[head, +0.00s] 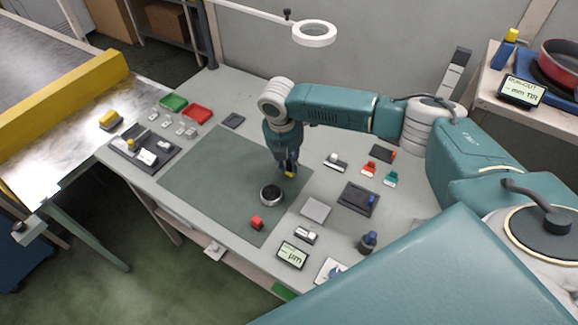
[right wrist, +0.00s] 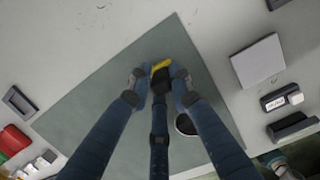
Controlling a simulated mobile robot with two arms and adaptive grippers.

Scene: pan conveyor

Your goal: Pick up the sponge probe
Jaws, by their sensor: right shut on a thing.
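The sponge probe shows as a small piece with a yellow end (head: 290,174) and a dark body at my right gripper's fingertips, over the green-grey mat (head: 215,180). My right gripper (head: 288,167) points down and is shut on it. In the right wrist view the fingers (right wrist: 159,80) close on the dark body from both sides, and the yellow end (right wrist: 162,65) shows beyond them. I cannot tell whether the probe still touches the mat. My left gripper is not in view.
A dark tray (head: 160,160) stands at left, green (head: 173,102) and red (head: 197,114) bins behind. Several small tools lie at right. A ring lamp (head: 314,33) hangs above.

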